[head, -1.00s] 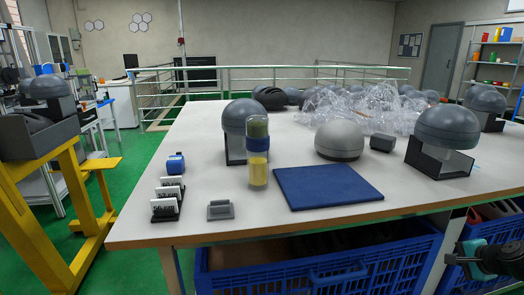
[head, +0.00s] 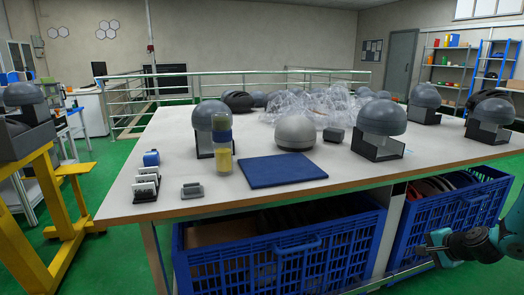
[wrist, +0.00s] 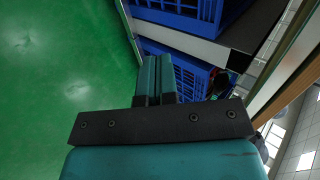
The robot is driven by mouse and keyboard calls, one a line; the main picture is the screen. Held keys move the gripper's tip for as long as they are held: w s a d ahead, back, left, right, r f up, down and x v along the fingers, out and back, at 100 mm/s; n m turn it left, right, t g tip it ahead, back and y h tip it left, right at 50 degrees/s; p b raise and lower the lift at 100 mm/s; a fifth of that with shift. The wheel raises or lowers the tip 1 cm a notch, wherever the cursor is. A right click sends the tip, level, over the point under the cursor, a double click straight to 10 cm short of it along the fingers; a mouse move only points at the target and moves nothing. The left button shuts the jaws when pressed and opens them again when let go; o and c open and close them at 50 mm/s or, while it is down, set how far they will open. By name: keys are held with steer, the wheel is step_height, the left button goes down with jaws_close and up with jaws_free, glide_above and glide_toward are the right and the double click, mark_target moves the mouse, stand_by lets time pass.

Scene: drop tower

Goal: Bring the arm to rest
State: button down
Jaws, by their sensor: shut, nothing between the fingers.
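My gripper (head: 428,249) is at the lower right of the head view, in front of the table's blue crates and below the tabletop. In the wrist view my gripper (wrist: 155,62) shows its two teal fingers pressed together with nothing between them. Part of my teal and dark arm shows at the right edge of the head view. The fingers are apart from the things on the table.
A white table (head: 225,196) holds grey domes, a blue mat (head: 282,170), a tall clear cylinder (head: 222,145) and crumpled plastic (head: 310,105). Blue crates (head: 280,250) and (head: 450,215) stand beneath. A yellow stand (head: 60,205) is at left. Green floor (head: 105,265) lies open between.

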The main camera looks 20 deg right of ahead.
steer(key=w+a+r+n+g+y, duration=0.1)
steer(key=w+a+r+n+y, duration=0.15)
steer(key=a+r, duration=0.4)
steer(key=w+a+r+n+g+y, duration=0.1)
steer(key=w+a+r+n, duration=0.25)
steer(key=a, duration=0.55)
steer(key=s+a+r+n+g+y, duration=0.1)
steer(key=s+a+r+n, duration=0.2)
steer(key=a, duration=0.5)
steer(key=s+a+r+n+g, duration=0.1)
steer(key=a+r+n, duration=0.35)
steer(key=a, duration=0.25)
steer(key=s+a+r+n+g, duration=0.25)
steer(key=s+a+n, duration=0.2)
steer(key=s, duration=0.35)
steer(key=s+a+r+n+g, duration=0.1)
steer(key=s+a+r+n, duration=0.2)
steer(key=s+a, duration=0.4)
steer(key=s+a+r+n+g, duration=0.25)
steer(key=s+a, duration=0.25)
steer(key=s, duration=0.4)
step_height(320, 180, up, 21)
steer(key=p, duration=2)
steer(key=shift+w+n+t+h, duration=0.15)
steer(key=shift+n+t+h, duration=0.2)
steer(key=shift+n, duration=0.1)
steer(key=shift+d, duration=0.1)
